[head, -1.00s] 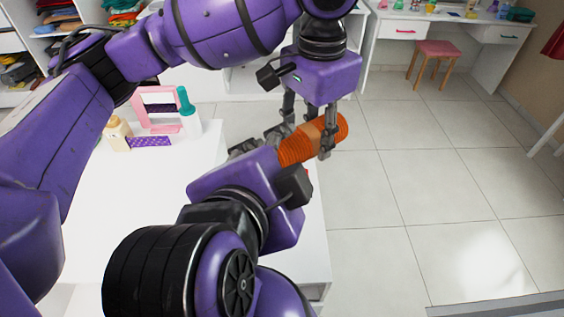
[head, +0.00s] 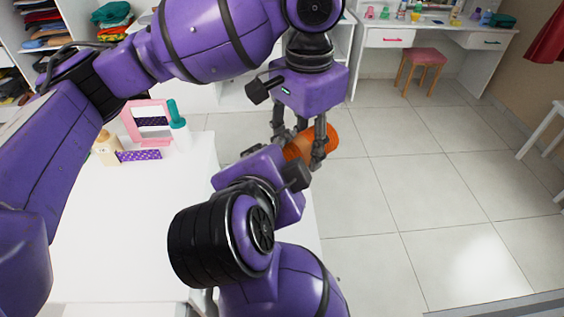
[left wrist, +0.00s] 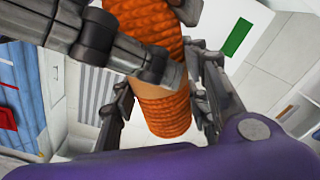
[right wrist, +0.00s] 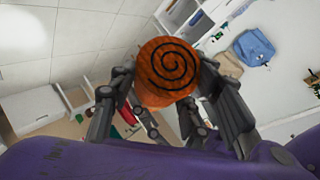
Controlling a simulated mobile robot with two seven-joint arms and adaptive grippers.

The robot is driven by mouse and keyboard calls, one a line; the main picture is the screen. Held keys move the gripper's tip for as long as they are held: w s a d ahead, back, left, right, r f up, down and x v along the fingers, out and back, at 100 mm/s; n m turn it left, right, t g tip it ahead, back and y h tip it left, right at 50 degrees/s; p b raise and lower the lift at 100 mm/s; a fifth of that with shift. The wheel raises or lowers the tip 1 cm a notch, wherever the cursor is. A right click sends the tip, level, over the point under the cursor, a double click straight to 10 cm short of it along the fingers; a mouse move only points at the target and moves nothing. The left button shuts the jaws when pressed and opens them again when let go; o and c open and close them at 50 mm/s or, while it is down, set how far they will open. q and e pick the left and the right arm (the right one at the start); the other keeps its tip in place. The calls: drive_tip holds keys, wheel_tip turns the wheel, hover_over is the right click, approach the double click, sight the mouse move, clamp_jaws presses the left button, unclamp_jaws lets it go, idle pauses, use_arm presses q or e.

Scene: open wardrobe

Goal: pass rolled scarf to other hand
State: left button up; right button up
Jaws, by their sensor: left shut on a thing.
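The rolled scarf (head: 322,142) is orange and ribbed with a paler band. It is held in the air beside the white table. My left gripper (head: 302,150) comes down from above and is shut on it near the band; the left wrist view shows the scarf (left wrist: 168,112) between its fingers. My right gripper (right wrist: 168,90) is at the scarf's other end, its fingers on either side of the spiral end face (right wrist: 167,68). One right finger crosses the scarf in the left wrist view. I cannot tell whether the right fingers press on it.
The white table (head: 110,220) carries a pink-framed mirror (head: 150,122), a teal-capped bottle (head: 178,128) and a beige bottle (head: 107,148). A pink stool (head: 423,58) stands by a white desk (head: 385,38) at the back.

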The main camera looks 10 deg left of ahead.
drive_tip(key=shift+f, duration=0.1)
drive_tip(key=shift+c, duration=1.3)
use_arm(q)
drive_tip(key=o, duration=1.2)
use_arm(e)
drive_tip(key=shift+c, duration=1.1)
use_arm(q)
drive_tip(key=shift+o, duration=0.2)
drive_tip(key=shift+r, duration=0.15)
